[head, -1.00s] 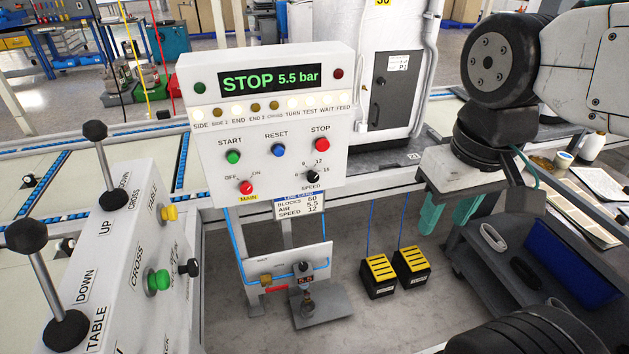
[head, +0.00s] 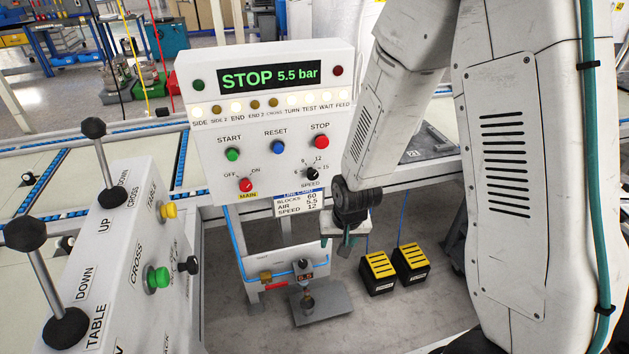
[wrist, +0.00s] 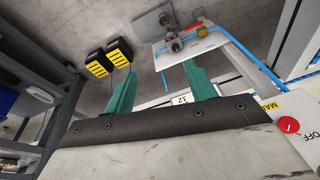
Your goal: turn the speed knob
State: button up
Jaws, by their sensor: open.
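The speed knob (head: 313,173) is a small black knob with a white mark, at the lower right of the white control panel (head: 210,165). Numbers 6, 9, 12 and 15 ring it in the head view. My gripper (head: 347,246) hangs just right of and below the knob, apart from it, fingers pointing down. In the wrist view its two green fingers (wrist: 157,88) are spread with nothing between them. The knob does not show in the wrist view. The display (head: 268,76) reads STOP 5.5 bar.
The red main knob (head: 246,185) and the red stop button (head: 321,142) are near the speed knob. A line card (head: 299,202) reading SPEED 12 hangs below the panel. Two black-and-yellow pedals (head: 394,267) stand on the floor. A lever console (head: 130,260) stands at left.

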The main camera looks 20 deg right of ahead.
jog(key=w+f+m+t, duration=0.2)
jog(key=w+f+t, duration=0.2)
jog(key=w+f, duration=0.3)
jog(key=m+t, duration=0.4)
jog(key=t, duration=0.7)
send_near(313, 177)
jog(key=w, duration=0.8)
jog(key=shift+w+a, duration=0.1)
jog(key=shift+w, duration=0.05)
jog(key=c, duration=1)
